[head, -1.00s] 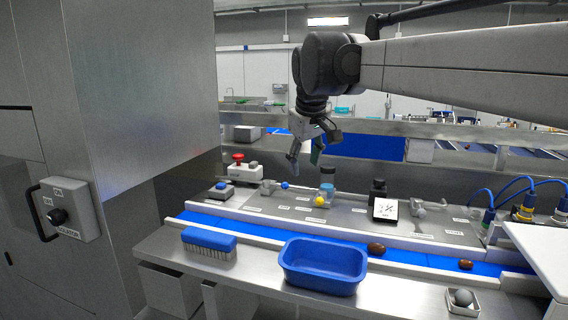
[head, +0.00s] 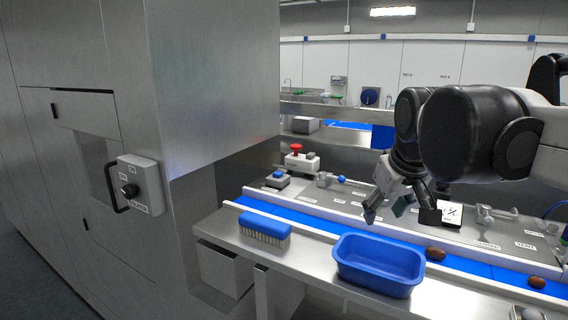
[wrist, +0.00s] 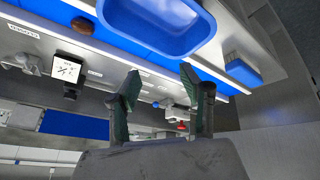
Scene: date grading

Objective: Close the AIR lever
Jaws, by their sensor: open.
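A small lever with a blue ball knob (head: 341,179) stands on the grey panel behind the blue belt. A second lever with a grey knob (head: 485,214) stands farther right on the panel. The labels beside them are too small to read surely, so I cannot tell which one is AIR. My gripper (head: 388,210) is open and empty, in front of the panel between the two levers in the picture, apart from the blue knob. It hides part of the panel. In the wrist view, my gripper (wrist: 158,85) shows both fingers spread with nothing between them.
A red stop button (head: 296,148) and a blue button box (head: 277,179) stand left of the blue-knob lever. A blue tub (head: 380,265) and a brush (head: 264,229) sit on the front ledge. A small display (head: 450,213) stands close right of my gripper.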

